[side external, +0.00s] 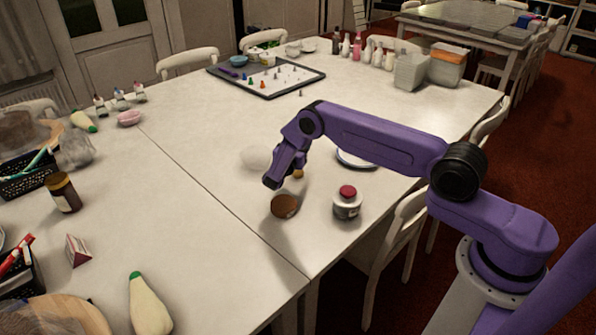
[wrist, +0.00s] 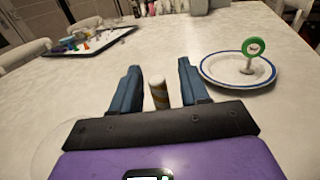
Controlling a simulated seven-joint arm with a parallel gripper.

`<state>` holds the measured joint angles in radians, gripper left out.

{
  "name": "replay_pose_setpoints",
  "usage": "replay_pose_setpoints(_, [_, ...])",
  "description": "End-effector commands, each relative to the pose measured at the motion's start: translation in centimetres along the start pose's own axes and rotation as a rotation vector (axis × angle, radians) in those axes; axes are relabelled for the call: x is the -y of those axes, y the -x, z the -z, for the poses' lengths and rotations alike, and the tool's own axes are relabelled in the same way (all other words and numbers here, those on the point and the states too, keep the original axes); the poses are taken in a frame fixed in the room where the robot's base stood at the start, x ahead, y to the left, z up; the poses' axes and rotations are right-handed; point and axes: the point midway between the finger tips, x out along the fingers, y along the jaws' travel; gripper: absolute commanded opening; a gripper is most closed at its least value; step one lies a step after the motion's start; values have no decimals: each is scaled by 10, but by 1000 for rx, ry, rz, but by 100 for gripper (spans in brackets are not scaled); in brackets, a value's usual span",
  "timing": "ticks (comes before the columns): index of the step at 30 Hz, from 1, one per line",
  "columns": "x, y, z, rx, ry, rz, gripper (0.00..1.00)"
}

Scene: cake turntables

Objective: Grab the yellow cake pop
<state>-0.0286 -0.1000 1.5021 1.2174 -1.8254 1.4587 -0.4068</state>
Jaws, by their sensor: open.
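My gripper (side external: 273,182) is open, low over the table and angled down-left. In the wrist view its two blue-grey fingers (wrist: 158,68) are spread. A small upright piece with tan, white and yellowish bands (wrist: 159,95) shows between them, with gaps on both sides; the fingers do not appear closed on it. A small orange-yellow bit (side external: 298,174) shows beside the gripper in the side view. I cannot tell for certain whether either is the yellow cake pop. A green ring-shaped pop (wrist: 254,47) stands on a blue-rimmed white plate (wrist: 222,80) to the right.
A brown round thing (side external: 285,206) is just below the gripper, and a red-topped jar (side external: 347,203) is to its right. A pale round thing (side external: 256,158) is behind it. A board with game pieces (side external: 265,77) lies farther back. The table's left-middle is clear.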

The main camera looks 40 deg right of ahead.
Motion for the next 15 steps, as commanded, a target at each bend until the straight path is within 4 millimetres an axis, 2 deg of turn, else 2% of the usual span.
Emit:
replay_pose_setpoints(9, [0,-5,0,0,1,0,45])
replay_pose_setpoints(13, [0,-4,0,0,1,0,3])
replay_pose_setpoints(15, [0,-4,0,0,1,-1,0])
